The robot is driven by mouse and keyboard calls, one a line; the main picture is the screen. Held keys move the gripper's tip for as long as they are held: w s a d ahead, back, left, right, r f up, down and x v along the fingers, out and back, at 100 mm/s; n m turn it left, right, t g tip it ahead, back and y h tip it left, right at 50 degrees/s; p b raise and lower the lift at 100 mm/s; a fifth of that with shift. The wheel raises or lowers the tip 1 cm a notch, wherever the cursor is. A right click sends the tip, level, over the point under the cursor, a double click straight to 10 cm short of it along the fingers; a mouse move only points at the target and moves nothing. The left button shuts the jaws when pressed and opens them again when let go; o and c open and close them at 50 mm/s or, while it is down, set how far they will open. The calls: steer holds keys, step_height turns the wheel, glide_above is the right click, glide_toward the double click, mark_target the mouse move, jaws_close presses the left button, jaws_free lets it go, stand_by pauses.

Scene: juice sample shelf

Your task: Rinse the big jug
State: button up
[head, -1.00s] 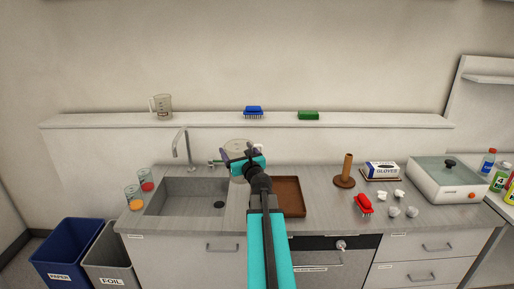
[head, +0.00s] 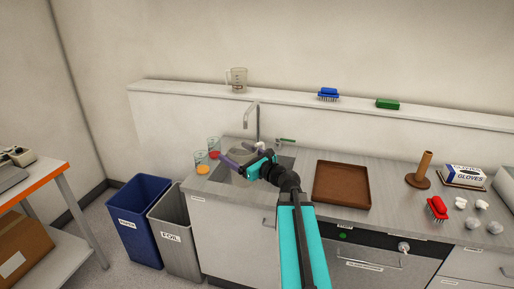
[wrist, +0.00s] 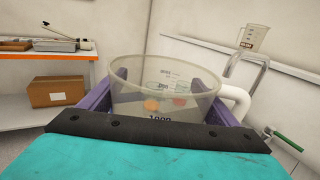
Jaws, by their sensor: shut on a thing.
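My gripper (head: 252,162) is shut on the big jug (wrist: 165,88), a clear grey jug with a printed scale and a "1000" mark. In the head view the jug (head: 240,155) is partly hidden by my gripper. It is over the sink (head: 287,162), near the tap spout (head: 257,108). The tap has a green lever (head: 286,140). No water shows. Whether the jug is directly under the spout I cannot tell.
Two glasses with orange (head: 202,167) and red (head: 214,153) contents stand left of the sink. A smaller jug (head: 238,80) and blue (head: 328,93) and green (head: 388,104) brushes are on the ledge. A brown tray (head: 341,186) lies right. Blue (head: 137,222) and grey (head: 176,240) bins stand left.

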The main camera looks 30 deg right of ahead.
steer(key=s+a+f+n+g+y+b, duration=0.1)
steer(key=s+a+f+n+g+y, duration=0.1)
steer(key=a, duration=0.7)
steer(key=s+a+f+n+g+y+b, duration=0.1)
steer(key=s+a+f+n+g+y, duration=0.1)
steer(key=a+y, duration=0.3)
steer(key=s+a+f+n+g+y+b, duration=0.2)
steer(key=a+n+g+y, duration=0.1)
steer(key=a, duration=1)
steer(key=shift+a+n+y, duration=0.25)
steer(key=shift+n+y, duration=0.25)
steer(key=shift+n, duration=0.1)
steer(key=shift+d, duration=0.1)
